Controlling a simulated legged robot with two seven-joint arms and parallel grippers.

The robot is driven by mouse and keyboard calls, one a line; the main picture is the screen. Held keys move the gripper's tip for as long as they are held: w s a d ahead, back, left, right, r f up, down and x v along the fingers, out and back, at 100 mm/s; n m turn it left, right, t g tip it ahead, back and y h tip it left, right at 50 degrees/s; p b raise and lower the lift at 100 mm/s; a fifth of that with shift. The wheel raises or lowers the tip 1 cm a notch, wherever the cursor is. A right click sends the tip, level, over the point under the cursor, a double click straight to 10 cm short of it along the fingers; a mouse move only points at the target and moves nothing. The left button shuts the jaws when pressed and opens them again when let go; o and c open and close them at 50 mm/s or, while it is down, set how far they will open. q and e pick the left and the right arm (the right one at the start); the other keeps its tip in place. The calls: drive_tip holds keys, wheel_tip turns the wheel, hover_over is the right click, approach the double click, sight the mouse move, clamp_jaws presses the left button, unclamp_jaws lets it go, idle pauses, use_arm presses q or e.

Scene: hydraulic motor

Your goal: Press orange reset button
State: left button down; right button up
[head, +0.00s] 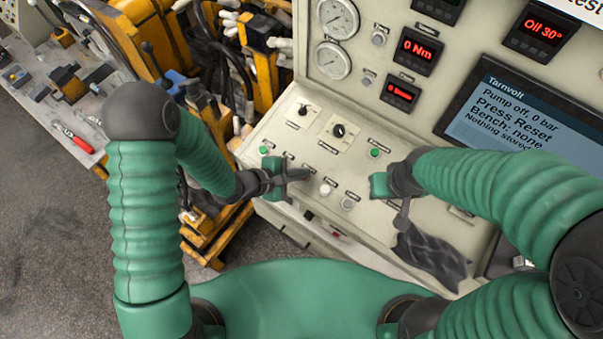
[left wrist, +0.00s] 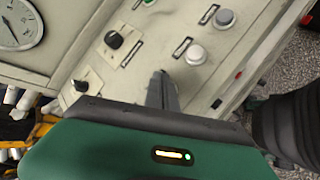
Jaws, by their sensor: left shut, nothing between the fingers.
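I cannot make out an orange button in either view; it may be hidden behind my left gripper. The sloped control panel (head: 272,128) carries a white button (head: 325,189), a grey button (head: 348,203) and two green buttons. My left gripper (head: 306,174) is shut and empty over the panel, left of the white button. In the left wrist view its dark fingers (left wrist: 161,80) point at the panel, below left of the grey button (left wrist: 196,54) and white button (left wrist: 224,18). Contact cannot be told. My right gripper (head: 402,218) is over the panel's right part, its fingers unclear.
A dark cloth (head: 432,255) is at my right gripper's fingers; whether it is held is unclear. Two black knobs (head: 338,130) sit higher on the panel. Yellow machinery (head: 262,60) stands left of the panel.

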use_arm(q)
drive_tip(key=shift+d+f, duration=0.2)
drive_tip(key=shift+d, duration=0.3)
use_arm(e)
drive_tip(key=shift+d+f, duration=0.15)
drive_tip(key=shift+d, duration=0.4)
use_arm(q)
drive_tip(key=shift+a+f, duration=0.2)
drive_tip(key=shift+a, duration=0.05)
use_arm(e)
drive_tip(key=shift+a, duration=0.2)
use_arm(q)
drive_tip(key=shift+r, duration=0.1)
use_arm(e)
drive_tip(key=shift+s+d, duration=0.1)
use_arm(q)
drive_tip(key=shift+a+r+p, duration=0.35)
drive_tip(key=shift+r+p, duration=0.2)
drive_tip(key=shift+p, duration=0.25)
drive_tip(key=shift+a+r+p, duration=0.3)
drive_tip(key=shift+a+p, duration=0.1)
drive_tip(key=shift+p, duration=0.05)
drive_tip(key=shift+a, duration=0.15)
use_arm(e)
drive_tip(key=r, duration=0.2)
drive_tip(key=shift+a+r, duration=0.35)
